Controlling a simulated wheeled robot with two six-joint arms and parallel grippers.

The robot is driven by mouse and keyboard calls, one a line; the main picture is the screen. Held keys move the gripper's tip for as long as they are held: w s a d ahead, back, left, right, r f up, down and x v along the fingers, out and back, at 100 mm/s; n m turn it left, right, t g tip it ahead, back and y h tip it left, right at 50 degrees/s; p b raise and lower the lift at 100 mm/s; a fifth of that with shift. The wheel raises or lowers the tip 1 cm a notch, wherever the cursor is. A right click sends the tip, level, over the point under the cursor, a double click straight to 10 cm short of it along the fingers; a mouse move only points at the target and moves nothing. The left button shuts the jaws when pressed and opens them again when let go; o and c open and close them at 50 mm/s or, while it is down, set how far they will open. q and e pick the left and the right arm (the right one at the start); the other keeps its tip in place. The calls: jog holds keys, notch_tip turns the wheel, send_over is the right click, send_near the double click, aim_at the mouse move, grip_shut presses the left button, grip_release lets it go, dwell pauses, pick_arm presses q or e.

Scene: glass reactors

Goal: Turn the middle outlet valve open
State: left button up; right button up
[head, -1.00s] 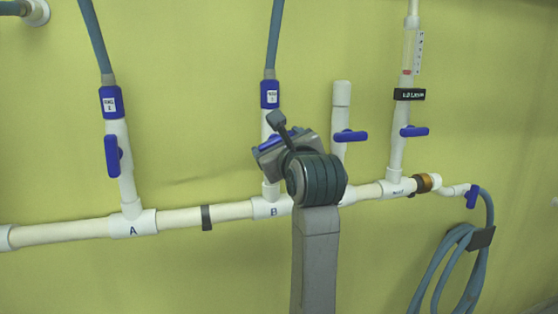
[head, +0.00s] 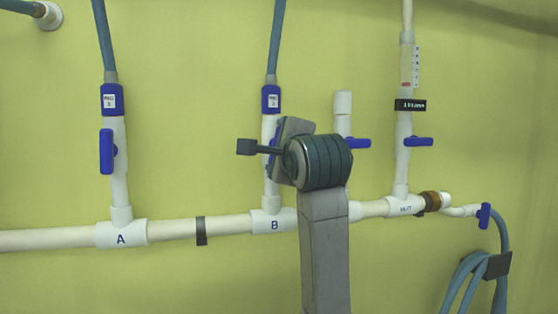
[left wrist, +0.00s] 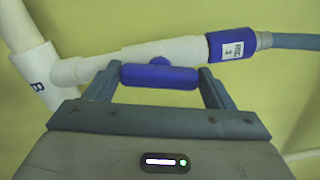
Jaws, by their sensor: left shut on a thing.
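The blue handle of the valve on branch B (head: 271,150) is mostly hidden behind my left gripper (head: 277,148) in the head view. In the left wrist view the blue handle (left wrist: 160,77) lies between the fingers of my left gripper (left wrist: 155,84), which is shut on it. The handle lies roughly in line with its white branch pipe (left wrist: 140,57), which runs from the tee marked B (left wrist: 40,82) to the blue hose fitting (left wrist: 232,46). My right gripper is in neither view.
Branch A's valve handle (head: 107,151) stands in line with its pipe, at left. A short capped stub (head: 343,103) and a right-hand branch (head: 404,165) have crosswise blue handles. The white main pipe (head: 60,240) runs below. A coiled hose (head: 468,275) hangs at lower right.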

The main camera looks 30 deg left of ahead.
pick_arm(q)
jog(key=shift+n+b, duration=0.7)
jog(key=shift+n, duration=0.5)
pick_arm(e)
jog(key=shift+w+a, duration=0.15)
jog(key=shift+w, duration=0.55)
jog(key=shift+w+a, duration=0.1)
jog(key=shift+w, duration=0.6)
pick_arm(q)
jog(key=o, duration=1)
jog(key=shift+w, duration=0.1)
